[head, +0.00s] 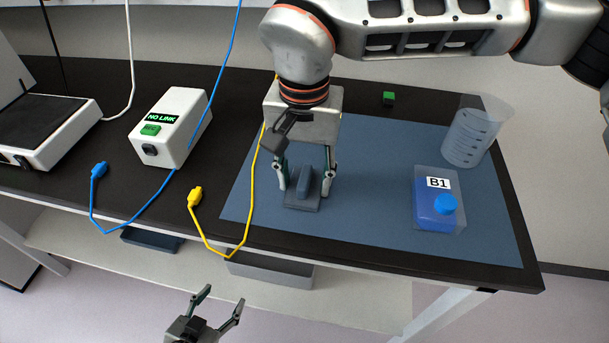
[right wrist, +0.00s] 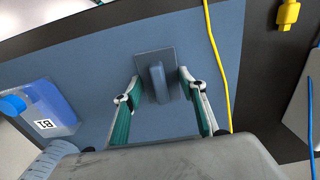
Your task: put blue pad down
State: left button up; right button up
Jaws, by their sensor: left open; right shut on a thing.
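In the right wrist view the pad (right wrist: 156,66) shows between the tips of the right gripper (right wrist: 161,80). My left gripper (head: 224,295) is open and empty, low in front of the table.
A bottle marked B1 (head: 427,207) and a clear beaker (head: 468,138) stand at the right of the mat. A yellow cable (head: 250,200) runs close left of the pad. A white NO LINK box (head: 172,135) and blue cable (head: 92,205) are further left.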

aim_at(304, 177)
jog(key=shift+f, duration=0.15)
jog(key=o, duration=1.1)
notch_tip(304, 177, up, 12)
jog(key=shift+r+p, duration=0.2)
jog(key=shift+p, duration=0.25)
jog(key=shift+s+f, duration=0.1)
